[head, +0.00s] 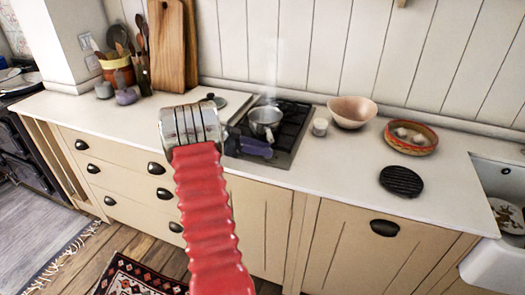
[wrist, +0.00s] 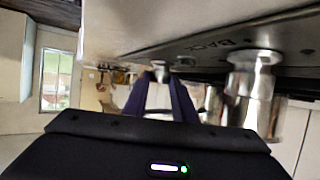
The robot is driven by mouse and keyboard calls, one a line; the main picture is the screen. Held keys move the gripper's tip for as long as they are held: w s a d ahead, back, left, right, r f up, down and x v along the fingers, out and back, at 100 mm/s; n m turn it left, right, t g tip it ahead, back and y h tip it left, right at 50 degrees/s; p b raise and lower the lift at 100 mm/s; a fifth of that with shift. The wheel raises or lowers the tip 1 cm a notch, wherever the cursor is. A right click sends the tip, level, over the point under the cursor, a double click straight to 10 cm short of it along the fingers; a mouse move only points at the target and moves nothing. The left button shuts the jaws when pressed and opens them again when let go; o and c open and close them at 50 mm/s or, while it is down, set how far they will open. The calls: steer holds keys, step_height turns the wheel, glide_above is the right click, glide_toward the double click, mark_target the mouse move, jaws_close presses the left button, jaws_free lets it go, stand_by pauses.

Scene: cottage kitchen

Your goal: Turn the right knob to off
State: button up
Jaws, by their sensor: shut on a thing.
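The black gas hob (head: 284,140) is set in the white counter with a steaming metal pot (head: 265,119) on it. My gripper (head: 262,150), with purple fingers, is at the hob's front edge and hides the knobs in the head view. In the wrist view, the fingers of my gripper (wrist: 160,88) close around a small metal knob (wrist: 158,66), the farther of two, which I take as the right knob. A nearer metal knob (wrist: 256,85) stands apart from the fingers, beside the lettering "BACK". The knob's exact turn cannot be read.
A small white cup (head: 320,127), a pink bowl (head: 352,112), a patterned bowl (head: 411,138) and a black round trivet (head: 401,181) stand right of the hob. A white sink (head: 490,265) is at far right. Wooden boards (head: 172,45) lean at the back left.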

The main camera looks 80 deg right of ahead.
steer(key=shift+d+r+m+g+y, duration=0.15)
steer(key=shift+m+g+y, duration=0.1)
steer(key=shift+m+y, duration=0.4)
steer(key=shift+d+f+m+g+y, duration=0.1)
steer(key=shift+m+g+y, duration=0.1)
steer(key=shift+m+y, duration=0.45)
steer(key=shift+d+r+m+g+y, duration=0.15)
steer(key=shift+m+g+y, duration=0.1)
steer(key=shift+m+y, duration=0.4)
steer(key=shift+d+m+y, duration=0.15)
steer(key=shift+m+y, duration=1)
steer(key=shift+y, duration=0.3)
steer(key=o, duration=1)
steer(key=shift+f, duration=0.1)
steer(key=shift+o, duration=0.2)
steer(key=shift+w, duration=0.15)
